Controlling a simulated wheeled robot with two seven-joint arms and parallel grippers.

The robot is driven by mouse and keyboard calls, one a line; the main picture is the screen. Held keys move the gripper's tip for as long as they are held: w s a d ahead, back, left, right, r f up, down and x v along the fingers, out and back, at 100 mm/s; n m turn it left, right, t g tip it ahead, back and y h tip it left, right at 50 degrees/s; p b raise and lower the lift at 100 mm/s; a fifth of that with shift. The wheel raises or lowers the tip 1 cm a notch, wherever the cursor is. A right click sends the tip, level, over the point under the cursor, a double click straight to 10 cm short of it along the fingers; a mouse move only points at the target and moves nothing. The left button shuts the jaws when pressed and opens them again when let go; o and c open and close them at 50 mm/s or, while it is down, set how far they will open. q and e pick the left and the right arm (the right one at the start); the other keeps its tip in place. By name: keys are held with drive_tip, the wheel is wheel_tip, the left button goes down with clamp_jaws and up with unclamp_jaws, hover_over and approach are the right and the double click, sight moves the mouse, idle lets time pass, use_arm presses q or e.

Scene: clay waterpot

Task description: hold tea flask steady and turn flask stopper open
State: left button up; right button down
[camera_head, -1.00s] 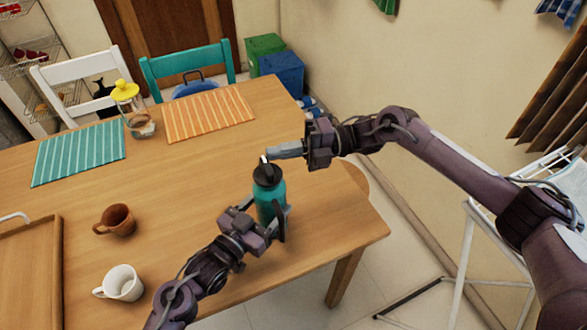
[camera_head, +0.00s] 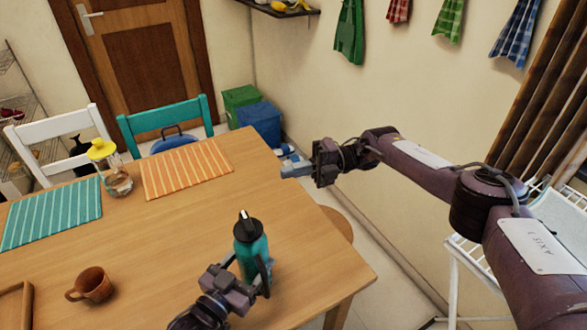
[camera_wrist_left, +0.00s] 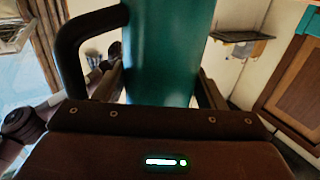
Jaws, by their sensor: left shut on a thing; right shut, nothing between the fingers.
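The teal tea flask (camera_head: 249,258) stands upright on the table near its right end. Its black flask stopper (camera_head: 246,226) with a loop on top sits on the neck. My left gripper (camera_head: 251,285) is shut around the flask body from the front left. In the left wrist view the flask (camera_wrist_left: 170,50) fills the middle between the fingers, with its dark handle (camera_wrist_left: 72,45) at left; the stopper is out of that view. My right gripper (camera_head: 296,171) is shut and empty, above and beyond the stopper to the right, apart from it.
The wooden table (camera_head: 190,225) has a brown mug (camera_head: 92,285), a tray (camera_head: 14,303) at lower left, a glass jar with yellow lid (camera_head: 115,175), a teal placemat (camera_head: 50,215) and an orange placemat (camera_head: 187,168). Chairs stand behind. Table around the flask is clear.

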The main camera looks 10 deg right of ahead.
idle(0.4)
use_arm(q)
drive_tip(key=o, duration=1.4)
